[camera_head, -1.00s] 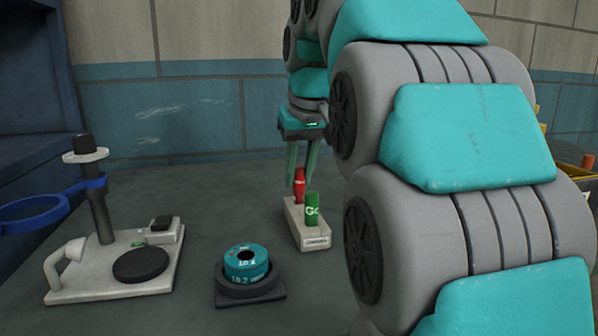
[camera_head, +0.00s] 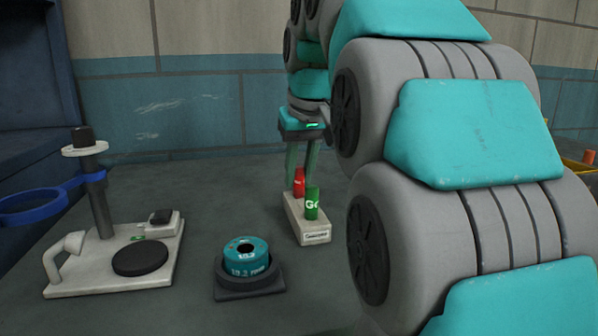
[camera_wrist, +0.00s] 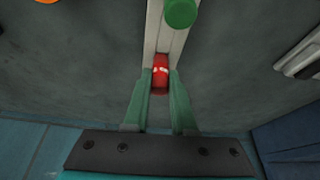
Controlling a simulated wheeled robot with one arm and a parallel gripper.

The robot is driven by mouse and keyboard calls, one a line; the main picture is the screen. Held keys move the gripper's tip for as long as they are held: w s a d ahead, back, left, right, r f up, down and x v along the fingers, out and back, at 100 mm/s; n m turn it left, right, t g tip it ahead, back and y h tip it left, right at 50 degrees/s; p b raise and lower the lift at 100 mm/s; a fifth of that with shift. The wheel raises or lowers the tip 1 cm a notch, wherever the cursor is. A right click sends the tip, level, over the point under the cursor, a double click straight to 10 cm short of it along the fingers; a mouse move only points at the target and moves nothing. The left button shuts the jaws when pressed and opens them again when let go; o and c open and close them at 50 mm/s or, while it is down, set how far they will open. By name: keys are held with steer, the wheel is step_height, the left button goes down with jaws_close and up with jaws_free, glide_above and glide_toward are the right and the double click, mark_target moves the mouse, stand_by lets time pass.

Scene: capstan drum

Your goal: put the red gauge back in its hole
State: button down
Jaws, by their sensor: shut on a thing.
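The red gauge (camera_head: 299,181) is upright at the far end of the pale gauge block (camera_head: 315,237). Its lower end is hidden, so I cannot tell how deep it sits in its hole. The green gauge (camera_head: 312,203) stands upright in the near end of the block. My gripper (camera_head: 302,172) is shut on the red gauge from above. In the wrist view the red gauge (camera_wrist: 160,75) lies between the green fingertips (camera_wrist: 160,78), over the end of the block, with the green gauge (camera_wrist: 181,12) beyond.
A teal drum-shaped part (camera_head: 246,257) sits in a dark square holder (camera_head: 250,288) left of the block. A white stand (camera_head: 110,278) with a blue ring (camera_head: 32,206) is farther left. Bare table lies between them. The wall is behind.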

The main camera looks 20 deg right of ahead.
steer(key=c, duration=0.6)
jaws_free()
steer(key=shift+c, duration=0.2)
steer(key=shift+r, duration=0.1)
steer(key=p+v, duration=0.2)
steer(key=v, duration=0.5)
steer(key=shift+s+r, duration=0.2)
steer(key=shift+r, duration=0.1)
